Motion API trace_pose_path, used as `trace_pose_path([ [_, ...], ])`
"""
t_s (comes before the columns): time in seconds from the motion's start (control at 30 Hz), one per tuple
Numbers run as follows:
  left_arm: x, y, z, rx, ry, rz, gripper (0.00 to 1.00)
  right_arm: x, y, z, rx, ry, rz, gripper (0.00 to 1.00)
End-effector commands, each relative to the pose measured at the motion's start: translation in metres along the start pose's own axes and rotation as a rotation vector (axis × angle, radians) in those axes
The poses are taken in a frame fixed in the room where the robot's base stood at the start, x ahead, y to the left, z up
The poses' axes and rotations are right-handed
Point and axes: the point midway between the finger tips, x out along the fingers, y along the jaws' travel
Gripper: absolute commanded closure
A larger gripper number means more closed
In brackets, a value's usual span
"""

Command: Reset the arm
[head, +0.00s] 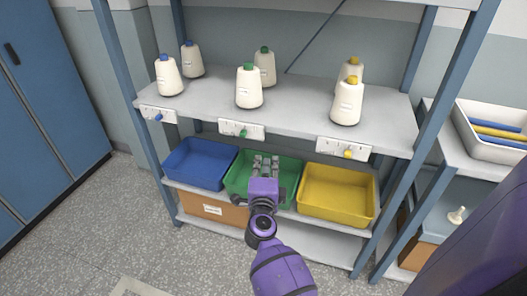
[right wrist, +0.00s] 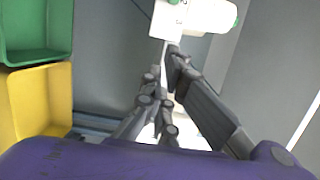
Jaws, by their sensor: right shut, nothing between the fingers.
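My right gripper (head: 266,163) is in front of the green bin (head: 232,184), below the shelf edge, and it is shut and empty. Its dark fingers also show in the right wrist view (right wrist: 164,72), with a white and green object beyond the tips that I cannot clearly identify. My left gripper is not in view. White bobbins stand upright in pairs on the upper shelf: blue-topped (head: 169,77), green-topped (head: 249,88) and yellow-topped (head: 347,103).
A blue bin (head: 198,182) and a yellow bin (head: 338,212) flank the green one. Labels with coloured pegs (head: 240,132) line the shelf edge. A blue post (head: 442,120) stands right, before a white tray (head: 482,145). Floor (head: 110,225) is open at left.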

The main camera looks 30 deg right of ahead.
Motion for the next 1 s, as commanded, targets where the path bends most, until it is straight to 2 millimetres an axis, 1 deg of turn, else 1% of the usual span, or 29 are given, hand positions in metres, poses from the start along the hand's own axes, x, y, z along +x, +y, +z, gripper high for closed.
trace_pose_path([
  [0.1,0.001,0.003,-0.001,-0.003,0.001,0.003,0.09,-0.004,0.0,0.0,0.001,0.0,0.0,1.0],
  [0.23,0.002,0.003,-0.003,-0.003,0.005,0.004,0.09,-0.005,-0.001,0.001,0.005,-0.003,-0.001,1.0],
  [0.27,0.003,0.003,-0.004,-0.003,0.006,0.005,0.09,-0.005,-0.001,0.003,0.008,-0.012,-0.004,1.0],
  [0.33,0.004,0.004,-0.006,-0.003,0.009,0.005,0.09,-0.005,-0.009,0.013,-0.02,-0.05,-0.033,1.0],
  [0.37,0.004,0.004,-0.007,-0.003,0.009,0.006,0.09,-0.006,-0.015,0.019,-0.044,-0.074,-0.055,1.0],
  [0.43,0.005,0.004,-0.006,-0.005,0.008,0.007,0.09,-0.011,-0.037,0.043,-0.127,-0.152,-0.126,1.0],
  [0.47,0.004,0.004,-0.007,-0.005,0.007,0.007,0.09,-0.017,-0.044,0.053,-0.18,-0.193,-0.158,1.0],
  [0.5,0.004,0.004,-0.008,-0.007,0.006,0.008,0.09,-0.027,-0.049,0.065,-0.267,-0.251,-0.193,1.0],
  [0.53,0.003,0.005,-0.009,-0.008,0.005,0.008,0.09,-0.038,-0.05,0.073,-0.34,-0.298,-0.216,1.0],
  [0.57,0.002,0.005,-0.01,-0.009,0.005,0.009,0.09,-0.05,-0.046,0.08,-0.42,-0.346,-0.232,1.0],
  [0.6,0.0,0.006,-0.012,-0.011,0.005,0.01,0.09,-0.067,-0.038,0.086,-0.529,-0.41,-0.246,1.0],
  [0.67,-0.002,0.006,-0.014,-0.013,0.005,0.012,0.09,-0.097,-0.018,0.091,-0.699,-0.507,-0.251,1.0],
  [0.7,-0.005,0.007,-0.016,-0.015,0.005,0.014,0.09,-0.118,-0.001,0.09,-0.811,-0.571,-0.244,1.0],
  [0.77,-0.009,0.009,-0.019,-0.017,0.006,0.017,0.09,-0.152,0.029,0.082,-0.981,-0.664,-0.221,1.0],
  [0.8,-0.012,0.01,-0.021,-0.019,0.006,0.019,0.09,-0.174,0.048,0.073,-1.082,-0.719,-0.198,1.0],
  [0.87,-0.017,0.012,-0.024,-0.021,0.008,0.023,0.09,-0.207,0.076,0.055,-1.22,-0.794,-0.159,1.0],
  [0.9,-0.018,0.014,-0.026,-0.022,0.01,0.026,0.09,-0.229,0.092,0.041,-1.304,-0.841,-0.13,1.0],
  [0.97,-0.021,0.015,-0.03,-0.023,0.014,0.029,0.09,-0.261,0.114,0.017,-1.419,-0.904,-0.086,1.0],
  [1.0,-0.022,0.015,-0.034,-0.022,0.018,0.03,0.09,-0.282,0.127,0.0,-1.488,-0.943,-0.056,1.0],
])
